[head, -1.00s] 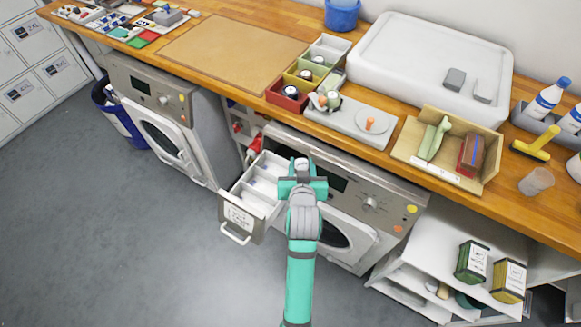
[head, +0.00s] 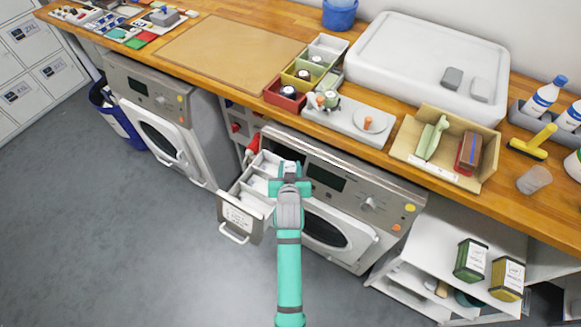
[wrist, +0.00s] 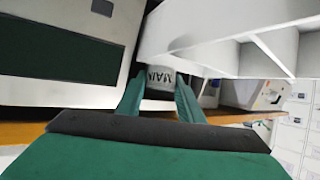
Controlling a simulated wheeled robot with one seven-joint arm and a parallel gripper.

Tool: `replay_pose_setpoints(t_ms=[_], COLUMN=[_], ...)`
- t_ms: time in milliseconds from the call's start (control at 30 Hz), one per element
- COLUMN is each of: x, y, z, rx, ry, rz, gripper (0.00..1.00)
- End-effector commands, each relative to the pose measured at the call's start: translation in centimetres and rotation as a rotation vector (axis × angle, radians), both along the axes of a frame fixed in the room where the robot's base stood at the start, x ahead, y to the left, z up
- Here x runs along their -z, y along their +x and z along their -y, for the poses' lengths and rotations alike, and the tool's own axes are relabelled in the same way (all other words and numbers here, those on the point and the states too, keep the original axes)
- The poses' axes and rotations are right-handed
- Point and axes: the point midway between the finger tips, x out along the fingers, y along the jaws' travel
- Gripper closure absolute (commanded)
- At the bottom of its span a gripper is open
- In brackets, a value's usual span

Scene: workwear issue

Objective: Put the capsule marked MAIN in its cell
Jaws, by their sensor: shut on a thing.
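My gripper (head: 290,184) is at the right side of the open dispenser drawer (head: 236,216), in front of the right washing machine. In the wrist view, my gripper (wrist: 160,102) is shut on a white capsule (wrist: 161,78) whose label MAIN shows upside down. In the head view the capsule is mostly hidden by my gripper. The drawer is pulled out, with white cells split by dividers and a label on its front. Its white wall and dividers (wrist: 230,50) show close beside the capsule in the wrist view. I cannot tell whether the capsule touches the drawer.
The right washing machine's panel (head: 360,190) is just right of my gripper. A wooden counter (head: 370,155) runs above, with colored bins (head: 285,95), a grey plate with knobs (head: 350,118) and an open cardboard box (head: 440,165). The floor at left (head: 90,230) is clear.

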Motion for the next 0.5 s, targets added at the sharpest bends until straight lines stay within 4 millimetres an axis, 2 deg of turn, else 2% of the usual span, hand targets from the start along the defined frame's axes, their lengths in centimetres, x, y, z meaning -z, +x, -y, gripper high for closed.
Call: replay_pose_setpoints(t_ms=[500], x=[1.0], y=[0.0], z=[0.3], rx=[0.004], ry=[0.001], rz=[-0.001], gripper=[0.87])
